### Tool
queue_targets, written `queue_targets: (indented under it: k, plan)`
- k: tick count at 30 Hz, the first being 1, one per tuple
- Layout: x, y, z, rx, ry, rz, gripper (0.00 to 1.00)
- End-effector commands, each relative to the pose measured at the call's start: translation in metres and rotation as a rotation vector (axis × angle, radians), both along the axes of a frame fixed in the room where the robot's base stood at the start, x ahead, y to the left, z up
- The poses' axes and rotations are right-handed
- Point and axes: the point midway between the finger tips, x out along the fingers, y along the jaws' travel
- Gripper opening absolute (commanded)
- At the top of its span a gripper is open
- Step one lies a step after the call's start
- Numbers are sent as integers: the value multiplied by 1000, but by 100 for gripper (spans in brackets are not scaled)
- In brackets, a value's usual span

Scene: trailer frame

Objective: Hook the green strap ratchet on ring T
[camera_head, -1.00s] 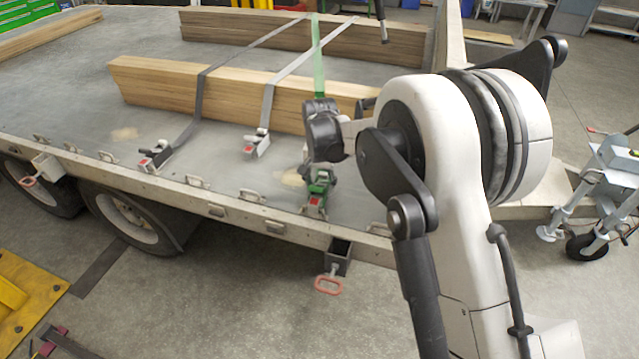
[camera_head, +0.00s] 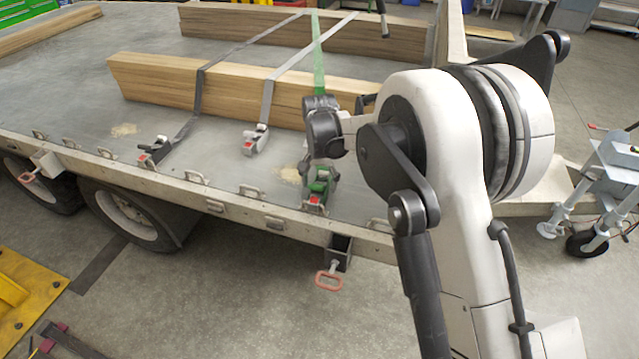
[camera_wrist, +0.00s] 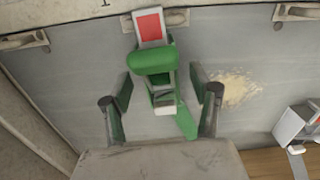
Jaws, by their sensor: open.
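The green strap ratchet (camera_head: 320,184) lies at the trailer bed's near edge, below the hanging green strap (camera_head: 319,65). In the wrist view the ratchet (camera_wrist: 152,62) has a red-and-white end lying over a metal ring (camera_wrist: 172,18) on the edge. I cannot tell whether it is hooked there. My gripper (camera_wrist: 161,104) is open, its two fingers on either side of the ratchet's lower part, with gaps visible on both sides. In the head view my wrist hides most of the gripper. No ring label is readable, so I cannot tell which is ring T.
Two other ratchets, one on a dark strap (camera_head: 155,150) and one on a grey strap (camera_head: 256,140), lie to the left. Wooden beams (camera_head: 230,92) lie behind. Several rings line the edge. A red-handled bracket (camera_head: 329,278) hangs below it.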

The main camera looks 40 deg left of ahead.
Motion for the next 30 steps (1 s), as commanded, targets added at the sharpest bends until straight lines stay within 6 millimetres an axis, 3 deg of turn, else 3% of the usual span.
queue_targets:
  k: [18, 30]
  plan:
    - [0, 0, 103, 0, 0, 0, 58]
    - [0, 0, 116, 0, 0, 0, 58]
